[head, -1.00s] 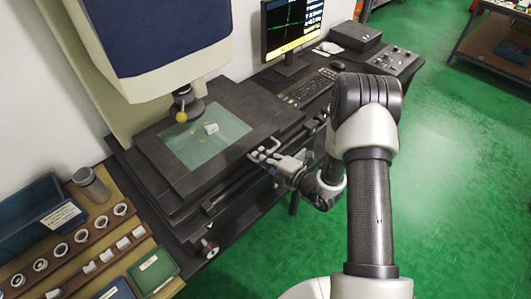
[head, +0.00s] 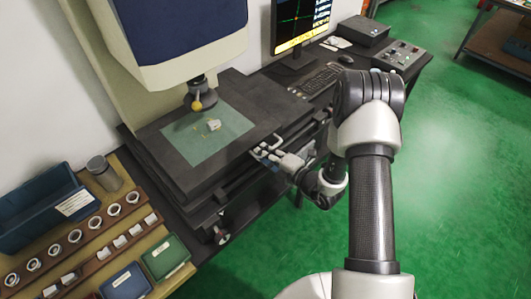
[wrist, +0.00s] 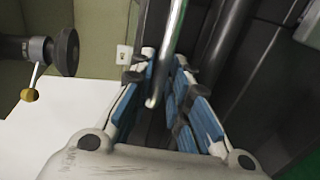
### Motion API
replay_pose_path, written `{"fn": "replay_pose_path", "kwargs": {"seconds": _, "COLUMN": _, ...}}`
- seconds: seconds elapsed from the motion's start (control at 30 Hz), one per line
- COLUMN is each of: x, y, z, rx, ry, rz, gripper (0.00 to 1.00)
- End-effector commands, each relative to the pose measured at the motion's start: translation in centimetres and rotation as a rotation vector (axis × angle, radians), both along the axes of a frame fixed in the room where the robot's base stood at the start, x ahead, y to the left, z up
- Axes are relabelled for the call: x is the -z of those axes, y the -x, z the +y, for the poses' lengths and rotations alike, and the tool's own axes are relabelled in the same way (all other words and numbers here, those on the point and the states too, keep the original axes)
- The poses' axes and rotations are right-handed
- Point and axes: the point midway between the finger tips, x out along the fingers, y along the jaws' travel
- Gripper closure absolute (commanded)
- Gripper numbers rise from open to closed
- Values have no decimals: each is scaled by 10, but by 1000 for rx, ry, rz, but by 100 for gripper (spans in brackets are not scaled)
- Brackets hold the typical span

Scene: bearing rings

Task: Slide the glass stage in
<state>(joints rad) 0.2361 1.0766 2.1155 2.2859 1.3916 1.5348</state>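The glass stage (head: 190,150) is a pale green pane in a dark frame under the microscope head. A metal bar handle (head: 266,147) is at the stage's right front edge. My gripper (head: 283,158) is at this handle. In the wrist view, the handle bar (wrist: 166,50) runs between the blue-padded fingers of my gripper (wrist: 165,62), with dark gaps showing on both sides. The fingers look open around the bar. Finger contact with the bar cannot be told.
The lens (head: 197,92) with its yellow knob hangs over the stage. A blue bin (head: 40,215), racks of rings (head: 75,237) and a green box (head: 165,257) lie at the left. A keyboard (head: 318,80) and monitor (head: 300,25) stand behind. Green floor (head: 450,180) is clear at the right.

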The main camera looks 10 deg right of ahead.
Motion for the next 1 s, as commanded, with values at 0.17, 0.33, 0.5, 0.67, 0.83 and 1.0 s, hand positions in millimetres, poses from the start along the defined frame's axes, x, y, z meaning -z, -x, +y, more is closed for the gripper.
{"fn": "replay_pose_path", "kwargs": {"seconds": 0.17, "x": -1, "y": 1, "z": 3, "rx": -8, "ry": -3, "rz": -1, "gripper": 70}}
{"fn": "replay_pose_path", "kwargs": {"seconds": 0.33, "x": -1, "y": 0, "z": 2, "rx": -5, "ry": -2, "rz": -2, "gripper": 70}}
{"fn": "replay_pose_path", "kwargs": {"seconds": 0.5, "x": -2, "y": 4, "z": -2, "rx": -2, "ry": -2, "rz": -1, "gripper": 70}}
{"fn": "replay_pose_path", "kwargs": {"seconds": 0.67, "x": -7, "y": 23, "z": -17, "rx": 1, "ry": -3, "rz": -1, "gripper": 70}}
{"fn": "replay_pose_path", "kwargs": {"seconds": 0.83, "x": -15, "y": 53, "z": -39, "rx": 4, "ry": -3, "rz": 1, "gripper": 70}}
{"fn": "replay_pose_path", "kwargs": {"seconds": 1.0, "x": -22, "y": 78, "z": -57, "rx": 0, "ry": -3, "rz": 0, "gripper": 70}}
